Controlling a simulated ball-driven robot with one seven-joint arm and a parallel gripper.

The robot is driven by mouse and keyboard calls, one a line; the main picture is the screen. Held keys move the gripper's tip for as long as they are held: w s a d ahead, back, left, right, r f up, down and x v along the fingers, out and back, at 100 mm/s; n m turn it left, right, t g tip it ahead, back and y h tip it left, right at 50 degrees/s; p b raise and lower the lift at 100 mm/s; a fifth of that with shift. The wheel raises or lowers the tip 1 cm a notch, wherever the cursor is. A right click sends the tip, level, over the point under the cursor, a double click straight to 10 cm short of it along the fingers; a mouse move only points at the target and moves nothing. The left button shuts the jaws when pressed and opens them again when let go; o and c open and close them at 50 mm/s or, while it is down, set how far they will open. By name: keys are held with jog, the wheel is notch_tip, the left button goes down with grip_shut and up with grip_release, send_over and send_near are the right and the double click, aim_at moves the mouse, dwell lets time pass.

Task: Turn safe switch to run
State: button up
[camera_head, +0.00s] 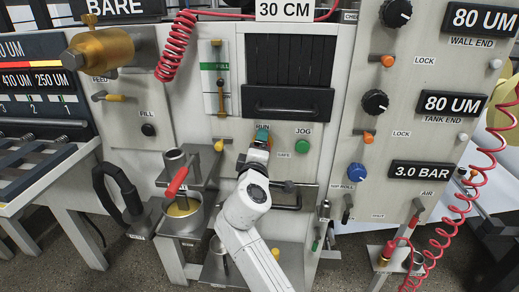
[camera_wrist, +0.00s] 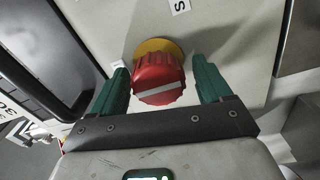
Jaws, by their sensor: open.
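The safe switch is a red round knob (camera_wrist: 160,82) on a yellow base, with a white line across its face. In the wrist view it sits between the two green fingers of my gripper (camera_wrist: 161,68). The fingers are open, one on each side of the knob, with a visible gap on each side. In the head view my gripper (camera_head: 262,137) is at the panel, between the RUN label (camera_head: 262,126) and the SAFE label (camera_head: 283,154). It hides most or all of the knob there. In the wrist view the white line slopes slightly up to the right.
A green JOG button (camera_head: 302,146) is just right of my gripper. A dark drawer-like handle (camera_head: 288,113) is above it, and a metal pot (camera_head: 183,213) stands on a bracket to the left. A blue knob (camera_head: 357,173) is on the right panel.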

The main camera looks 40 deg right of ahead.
jog(key=shift+a, duration=0.1)
jog(key=v, duration=1)
jog(key=shift+s+a, duration=0.25)
jog(key=shift+s, duration=0.05)
jog(key=shift+f, duration=0.1)
jog(key=s+a+f+m+g+y, duration=0.1)
jog(key=s+f+m+g+y, duration=0.3)
jog(key=s+f, duration=0.65)
jog(key=s+a+f+m+g+y, duration=0.1)
jog(key=s+f+g+y, duration=0.2)
jog(key=s+f+y, duration=0.75)
jog(key=s+a+f+m+g, duration=0.1)
jog(key=s+a+f+g, duration=0.2)
jog(key=s+a+f, duration=0.45)
notch_tip(320, 180, up, 12)
jog(key=p, duration=1.3)
jog(key=shift+d+r, duration=0.2)
jog(key=shift+s+h, duration=0.15)
jog(key=shift+h, duration=0.1)
